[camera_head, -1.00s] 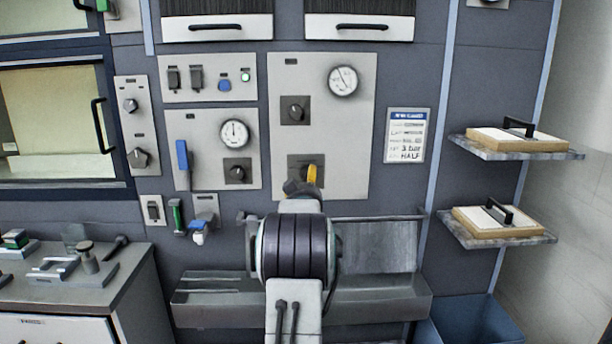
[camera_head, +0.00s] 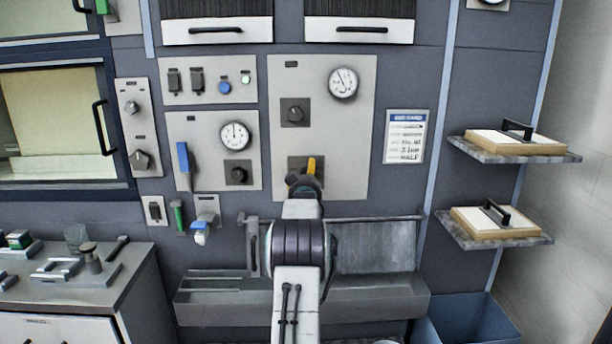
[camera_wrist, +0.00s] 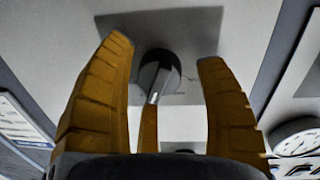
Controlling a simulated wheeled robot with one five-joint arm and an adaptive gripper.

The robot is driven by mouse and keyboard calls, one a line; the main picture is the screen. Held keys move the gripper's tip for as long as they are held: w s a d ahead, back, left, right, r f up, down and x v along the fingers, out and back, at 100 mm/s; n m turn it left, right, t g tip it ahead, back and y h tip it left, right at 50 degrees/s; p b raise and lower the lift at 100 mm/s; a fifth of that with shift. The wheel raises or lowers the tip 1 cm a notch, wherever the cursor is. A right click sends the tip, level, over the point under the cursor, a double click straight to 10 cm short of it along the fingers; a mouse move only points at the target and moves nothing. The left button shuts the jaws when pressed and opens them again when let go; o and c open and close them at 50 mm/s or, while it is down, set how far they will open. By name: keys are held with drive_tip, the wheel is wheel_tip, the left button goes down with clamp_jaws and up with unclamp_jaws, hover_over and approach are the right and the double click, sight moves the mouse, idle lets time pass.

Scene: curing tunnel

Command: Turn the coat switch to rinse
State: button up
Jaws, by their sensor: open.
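Two rotary switches sit on the tall grey panel (camera_head: 345,140). The upper switch (camera_head: 295,113) is in plain view in the head view. The lower one sits on a dark plate (camera_head: 294,163) and is mostly hidden behind my gripper (camera_head: 307,171). In the wrist view, a dark round knob (camera_wrist: 158,72) with a pale pointer lies between and beyond the yellow fingertips of my gripper (camera_wrist: 168,55). The pointer aims down and slightly left in that picture. The fingers are apart, with visible gaps to the knob. Switch labels are not readable, so I cannot tell which is the coat switch.
A gauge (camera_head: 343,82) and an instruction sign (camera_head: 408,136) are to the right. A panel with a blue lever (camera_head: 184,163), another gauge (camera_head: 235,136) and a knob (camera_head: 238,175) is to the left. A grey trough (camera_head: 385,298) runs below. Two shelves (camera_head: 500,240) (camera_head: 515,152) jut out at right.

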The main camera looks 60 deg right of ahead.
idle(0.4)
drive_tip(key=shift+r, duration=0.1)
drive_tip(key=c, duration=1.2)
drive_tip(key=shift+b, duration=0.3)
drive_tip(key=m+b, duration=0.5)
drive_tip(key=shift+w+r+m+b, duration=0.1)
drive_tip(key=shift+r+m+b, duration=0.05)
drive_tip(key=shift+m+b, duration=1.15)
drive_tip(key=shift+r, duration=0.1)
